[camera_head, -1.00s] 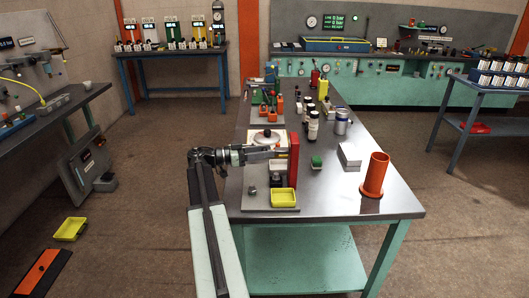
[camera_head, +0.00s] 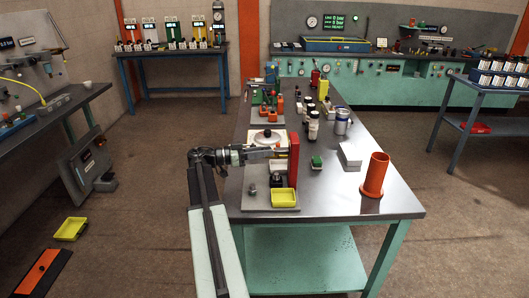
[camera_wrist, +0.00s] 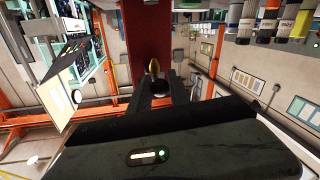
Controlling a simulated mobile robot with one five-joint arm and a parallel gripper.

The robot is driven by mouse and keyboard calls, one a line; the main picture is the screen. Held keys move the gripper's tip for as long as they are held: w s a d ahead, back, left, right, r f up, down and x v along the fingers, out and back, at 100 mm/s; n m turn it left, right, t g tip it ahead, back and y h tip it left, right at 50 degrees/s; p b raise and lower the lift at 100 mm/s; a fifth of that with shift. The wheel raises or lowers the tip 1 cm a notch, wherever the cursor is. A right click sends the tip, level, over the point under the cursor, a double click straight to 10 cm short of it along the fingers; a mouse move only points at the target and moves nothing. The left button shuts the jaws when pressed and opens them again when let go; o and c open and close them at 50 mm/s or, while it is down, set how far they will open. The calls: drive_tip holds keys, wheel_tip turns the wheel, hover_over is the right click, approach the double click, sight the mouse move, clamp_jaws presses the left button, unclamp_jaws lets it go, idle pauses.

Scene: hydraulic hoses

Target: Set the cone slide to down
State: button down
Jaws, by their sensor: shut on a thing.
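A red upright post (camera_head: 293,160) stands on a grey base plate (camera_head: 257,203) at the near left of the table; I take it to be the cone slide's stand. In the wrist view the post shows as a dark red panel (camera_wrist: 146,35). My gripper (camera_head: 286,152) reaches the post from the left, at its upper part. In the wrist view my gripper (camera_wrist: 156,82) is shut on a small knob (camera_wrist: 155,68) with a yellowish part and a dark end, in front of the panel. The slide's full travel and any position marks are hidden or too small to read.
On the same plate are a yellow tray (camera_head: 284,198) and a small dark block. A white pot (camera_head: 266,138) stands behind my forearm.

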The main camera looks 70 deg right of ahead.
drive_tip(key=shift+f, duration=0.1)
idle(0.6)
wheel_tip(320, 180, down, 3)
drive_tip(key=b, duration=0.3)
drive_tip(key=c, duration=1.2)
unclamp_jaws()
drive_tip(key=v, duration=0.8)
